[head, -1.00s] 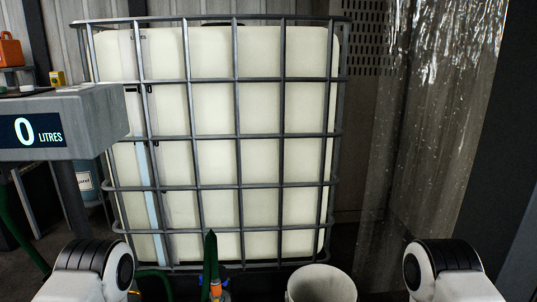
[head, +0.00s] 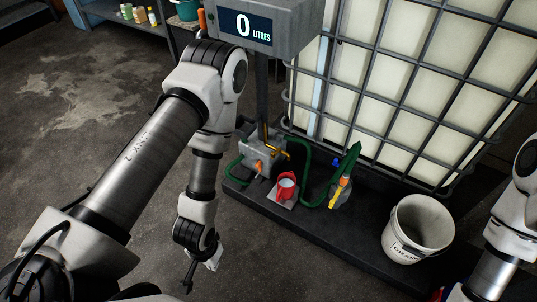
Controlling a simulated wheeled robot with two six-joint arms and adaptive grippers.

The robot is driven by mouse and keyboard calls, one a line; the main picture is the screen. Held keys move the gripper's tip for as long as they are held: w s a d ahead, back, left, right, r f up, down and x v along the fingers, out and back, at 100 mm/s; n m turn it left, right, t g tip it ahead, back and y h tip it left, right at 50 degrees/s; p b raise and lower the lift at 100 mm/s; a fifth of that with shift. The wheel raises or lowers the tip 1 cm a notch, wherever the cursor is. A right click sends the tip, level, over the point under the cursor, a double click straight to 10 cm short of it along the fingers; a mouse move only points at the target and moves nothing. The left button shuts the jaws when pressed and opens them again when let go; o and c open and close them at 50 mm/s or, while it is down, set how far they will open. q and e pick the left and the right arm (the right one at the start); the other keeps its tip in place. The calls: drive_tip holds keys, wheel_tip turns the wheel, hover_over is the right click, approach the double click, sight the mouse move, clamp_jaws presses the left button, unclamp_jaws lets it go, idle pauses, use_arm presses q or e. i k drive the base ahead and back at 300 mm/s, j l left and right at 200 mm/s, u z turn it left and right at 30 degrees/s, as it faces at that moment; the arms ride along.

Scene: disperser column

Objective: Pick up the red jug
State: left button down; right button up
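The red jug (head: 286,188) stands upright on a small pale plate on the dark low platform, below the litre display. Its inside looks pale. My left arm reaches in from the left, and its gripper (head: 188,279) hangs low over the floor, to the left of and nearer than the jug, apart from it. Its dark fingers are small and seen edge-on, so I cannot tell whether they are open; no object shows between them. My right arm shows at the right edge, but its gripper is outside the picture.
A grey pump block (head: 262,155) with a brass spout and green hose (head: 305,165) stands behind the jug. An orange-and-green nozzle (head: 342,185) is to its right. A white bucket (head: 417,228) and caged tank (head: 410,85) stand farther right. Floor (head: 90,120) at left is clear.

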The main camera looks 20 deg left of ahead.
sight(286, 181)
drive_tip(key=u, duration=0.55)
drive_tip(key=z, duration=1.4)
drive_tip(key=u, duration=1.4)
drive_tip(key=i+j+z, duration=0.5)
drive_tip(key=i+j, duration=0.15)
drive_tip(key=j, duration=0.25)
drive_tip(key=i+j+z, duration=0.2)
drive_tip(key=j, duration=0.15)
drive_tip(key=i+j+z, duration=0.15)
drive_tip(key=j, duration=0.2)
